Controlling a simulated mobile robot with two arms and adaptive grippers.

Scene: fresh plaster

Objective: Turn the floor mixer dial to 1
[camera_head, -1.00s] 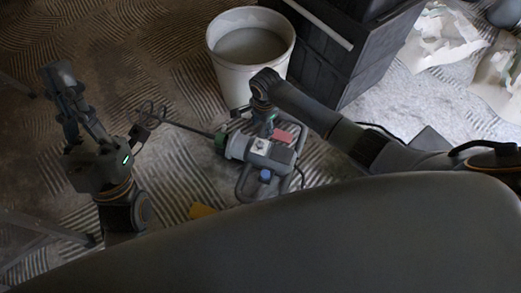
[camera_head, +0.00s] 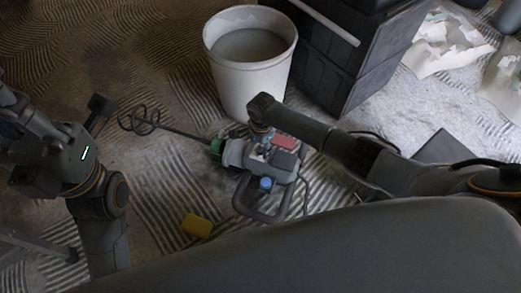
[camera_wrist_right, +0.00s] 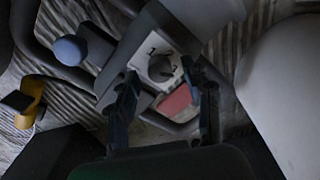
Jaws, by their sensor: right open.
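The floor mixer (camera_head: 235,153) lies on the floor, its spiral paddle pointing left in the head view. The dial (camera_wrist_right: 160,68) is a round dark knob on a white plate in the right wrist view. A 1 shows at its upper left and a 2 at its right; I cannot tell which it points to. My right gripper (camera_wrist_right: 161,80) is open, its fingertips on either side of the dial; contact is unclear. In the head view my right gripper (camera_head: 262,140) is over the mixer body, largely hiding the dial. My left gripper (camera_head: 12,105) is cut off at the left edge.
A white bucket (camera_head: 250,85) of grey plaster stands behind the mixer. A black crate stack (camera_head: 335,65) stands right of it. A red block (camera_head: 285,142) and blue knob (camera_head: 265,183) are on the mixer. A yellow object (camera_head: 197,226) lies in front. Torn paper lies at upper right.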

